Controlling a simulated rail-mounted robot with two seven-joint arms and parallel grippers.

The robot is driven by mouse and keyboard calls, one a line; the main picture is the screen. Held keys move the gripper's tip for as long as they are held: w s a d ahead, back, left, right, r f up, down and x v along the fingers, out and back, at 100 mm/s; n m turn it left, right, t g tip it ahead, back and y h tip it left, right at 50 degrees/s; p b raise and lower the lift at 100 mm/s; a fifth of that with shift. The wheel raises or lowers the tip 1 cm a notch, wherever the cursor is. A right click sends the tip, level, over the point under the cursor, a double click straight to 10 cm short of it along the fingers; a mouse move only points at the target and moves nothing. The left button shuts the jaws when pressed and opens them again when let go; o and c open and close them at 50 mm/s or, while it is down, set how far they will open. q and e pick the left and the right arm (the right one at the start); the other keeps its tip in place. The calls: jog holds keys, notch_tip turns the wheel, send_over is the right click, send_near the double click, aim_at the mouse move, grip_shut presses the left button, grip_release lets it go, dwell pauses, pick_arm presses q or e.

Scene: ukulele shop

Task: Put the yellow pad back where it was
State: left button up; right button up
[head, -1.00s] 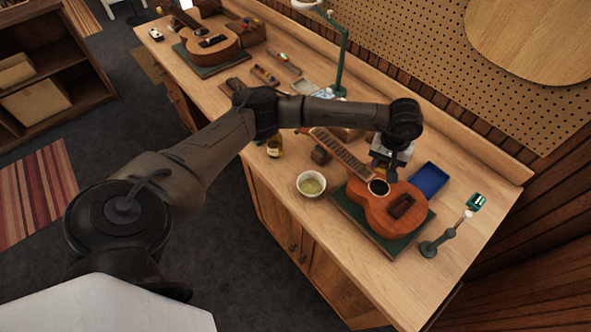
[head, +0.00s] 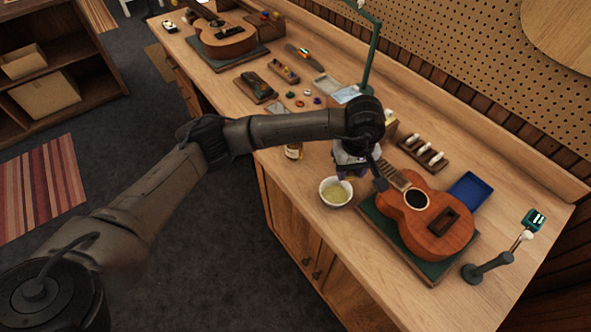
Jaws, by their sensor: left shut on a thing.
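My left gripper (head: 351,170) hangs from its wrist just behind the white bowl (head: 323,200), left of the near ukulele's neck. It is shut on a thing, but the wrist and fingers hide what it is. I cannot pick out the yellow pad with certainty; the bowl has something yellow-green in it, which looks like liquid. The near ukulele (head: 446,238) lies face up on a green mat (head: 385,233). My right gripper is out of view.
A blue tray (head: 468,188) lies behind the ukulele. A rack with white-topped pieces (head: 420,150) stands behind its neck. A dark stand (head: 487,266) holds a teal device at the right. Small parts and another ukulele (head: 222,40) lie farther back.

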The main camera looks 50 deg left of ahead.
pick_arm(q)
jog(key=shift+n, duration=0.3)
jog(key=shift+a+f, duration=0.2)
jog(key=shift+a, duration=0.05)
send_over(312, 176)
notch_tip(312, 176, down, 6)
jog(key=shift+f, duration=2.3)
jog(key=shift+b, duration=0.3)
jog(key=shift+f, duration=0.15)
jog(key=o, duration=0.8)
jog(key=shift+o, duration=0.2)
